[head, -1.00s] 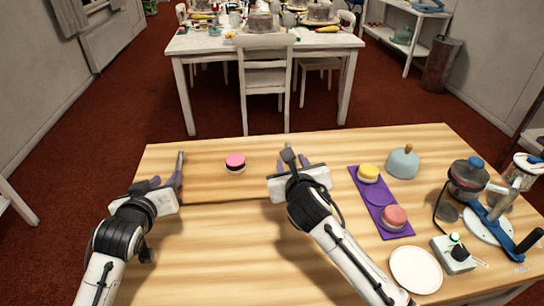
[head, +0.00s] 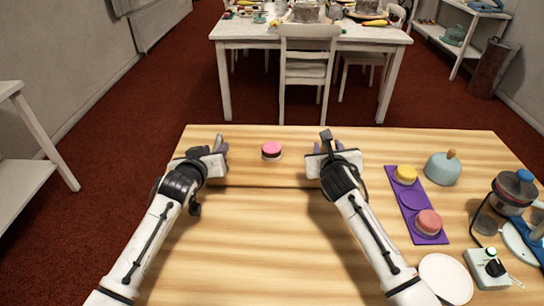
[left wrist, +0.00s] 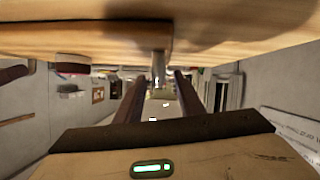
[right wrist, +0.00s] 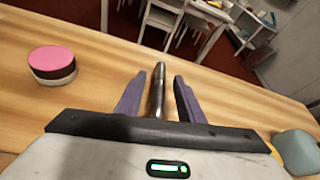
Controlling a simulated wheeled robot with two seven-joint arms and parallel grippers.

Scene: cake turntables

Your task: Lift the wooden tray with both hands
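The wooden tray (head: 245,175) lies at the far side of the table and blends with its wood; a dark line marks its near edge. A pink-topped round cake (head: 271,151) rests on it and shows in the right wrist view (right wrist: 52,64). My left gripper (head: 218,147) is at the tray's left end. In the left wrist view, a metal handle (left wrist: 158,68) stands between its spread fingers. My right gripper (head: 329,145) is at the right end. In the right wrist view, another metal handle (right wrist: 157,92) stands between its fingers, with gaps on both sides.
To the right are a purple mat (head: 411,199) with yellow and pink cakes, a blue dome (head: 443,168), a white plate (head: 446,279), a small control box (head: 487,268) and a jar-like device (head: 514,190). The near middle of the table (head: 275,245) is clear.

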